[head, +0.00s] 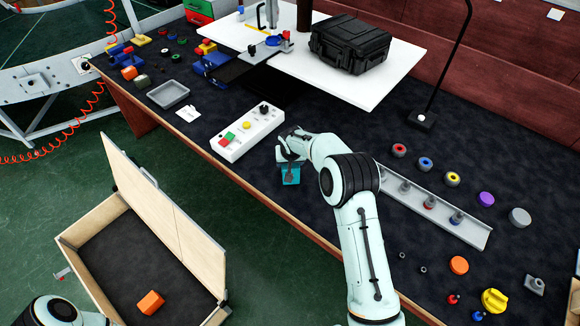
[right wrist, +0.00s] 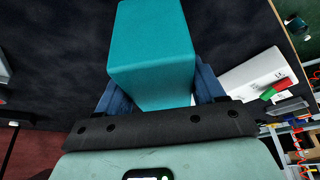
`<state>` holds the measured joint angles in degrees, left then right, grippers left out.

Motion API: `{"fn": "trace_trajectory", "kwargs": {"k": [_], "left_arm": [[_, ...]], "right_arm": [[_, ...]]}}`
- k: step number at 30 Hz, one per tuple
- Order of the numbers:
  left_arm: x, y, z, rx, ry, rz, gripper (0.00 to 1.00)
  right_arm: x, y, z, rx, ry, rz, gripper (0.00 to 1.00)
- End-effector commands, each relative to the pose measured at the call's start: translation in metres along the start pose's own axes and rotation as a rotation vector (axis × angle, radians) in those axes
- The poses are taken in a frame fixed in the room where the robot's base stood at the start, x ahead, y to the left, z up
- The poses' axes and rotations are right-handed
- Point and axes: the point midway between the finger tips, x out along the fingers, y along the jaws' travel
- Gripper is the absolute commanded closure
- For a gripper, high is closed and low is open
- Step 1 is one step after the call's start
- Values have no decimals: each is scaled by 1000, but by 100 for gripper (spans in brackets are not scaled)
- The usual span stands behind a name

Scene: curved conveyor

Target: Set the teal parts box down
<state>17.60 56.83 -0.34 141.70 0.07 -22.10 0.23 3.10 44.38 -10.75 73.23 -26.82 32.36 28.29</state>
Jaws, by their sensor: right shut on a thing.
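The teal parts box (head: 291,174) is at the front edge of the dark workbench (head: 330,215) in the head view, partly hidden by my right gripper (head: 290,158). In the right wrist view the teal box (right wrist: 152,40) fills the top middle, between the two blue fingers of my right gripper (right wrist: 155,90). The right gripper is shut on it. I cannot tell whether the box touches the bench top. My left arm shows only at the lower left corner of the head view; its gripper is out of the frame.
A white button panel (head: 247,133) lies just left of the box. A metal rail with pegs (head: 435,206) and several coloured knobs are to the right. A black case (head: 350,43) sits on a white board behind. An open wooden crate (head: 75,243) holding an orange block (head: 150,302) stands at lower left.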

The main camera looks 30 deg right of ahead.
Motion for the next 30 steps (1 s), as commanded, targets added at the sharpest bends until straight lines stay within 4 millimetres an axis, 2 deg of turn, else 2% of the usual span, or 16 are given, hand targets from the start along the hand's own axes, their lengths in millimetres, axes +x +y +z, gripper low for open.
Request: {"fn": "trace_trajectory", "kwargs": {"k": [3,6,17,18,20,30], "left_arm": [[-1,0,-1,0,1,0,32],[-1,1,-1,0,1,0,32],[1,-1,1,0,-1,0,32],[1,0,1,0,-1,0,32],[1,0,0,0,0,0,32],[-2,1,-1,0,1,0,32]], "right_arm": [[19,1,8,1,-3,2,74],[28,0,12,1,-1,0,74],[32,0,13,1,0,0,74],[32,0,14,1,-2,1,22],[32,0,14,1,-2,1,6],[28,0,12,1,-1,0,6]]}}
